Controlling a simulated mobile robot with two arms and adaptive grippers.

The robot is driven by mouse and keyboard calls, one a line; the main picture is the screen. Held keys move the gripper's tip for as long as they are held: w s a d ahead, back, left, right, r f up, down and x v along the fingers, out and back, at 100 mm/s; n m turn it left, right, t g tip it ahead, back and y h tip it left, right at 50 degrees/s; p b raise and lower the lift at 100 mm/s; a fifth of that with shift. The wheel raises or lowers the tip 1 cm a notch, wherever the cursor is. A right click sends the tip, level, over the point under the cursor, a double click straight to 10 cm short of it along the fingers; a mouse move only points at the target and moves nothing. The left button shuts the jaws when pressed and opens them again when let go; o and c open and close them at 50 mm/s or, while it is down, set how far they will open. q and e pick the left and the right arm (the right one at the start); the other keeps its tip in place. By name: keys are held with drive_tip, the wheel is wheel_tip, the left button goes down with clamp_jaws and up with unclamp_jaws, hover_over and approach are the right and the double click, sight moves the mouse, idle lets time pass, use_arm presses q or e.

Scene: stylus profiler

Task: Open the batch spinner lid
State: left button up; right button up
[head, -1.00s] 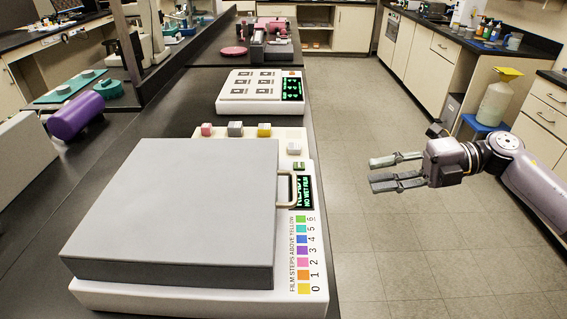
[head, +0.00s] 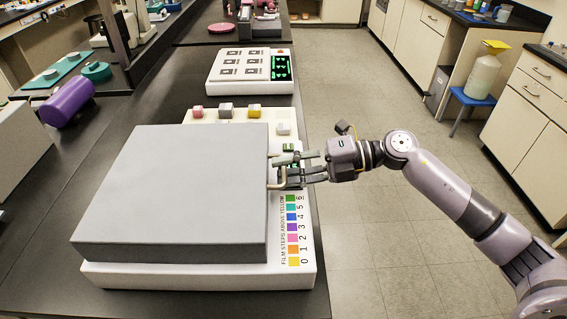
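The batch spinner (head: 200,278) is a cream box on the dark bench with a large flat grey lid (head: 175,185), which lies closed. A cream loop handle (head: 280,173) stands out from the lid's right edge. My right gripper (head: 290,172) reaches in from the right. Its two grey fingers are apart at the handle and overlap it in view; I cannot tell whether they touch it. The fingers cover part of the spinner's display. My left gripper is not in view.
A second cream device with a green display (head: 281,68) stands behind. A purple cylinder (head: 67,101) lies at left. The floor aisle at right is free.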

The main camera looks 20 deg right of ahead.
drive_tip(key=shift+w+a+f, duration=0.1)
drive_tip(key=shift+a, duration=0.4)
clamp_jaws()
idle(0.6)
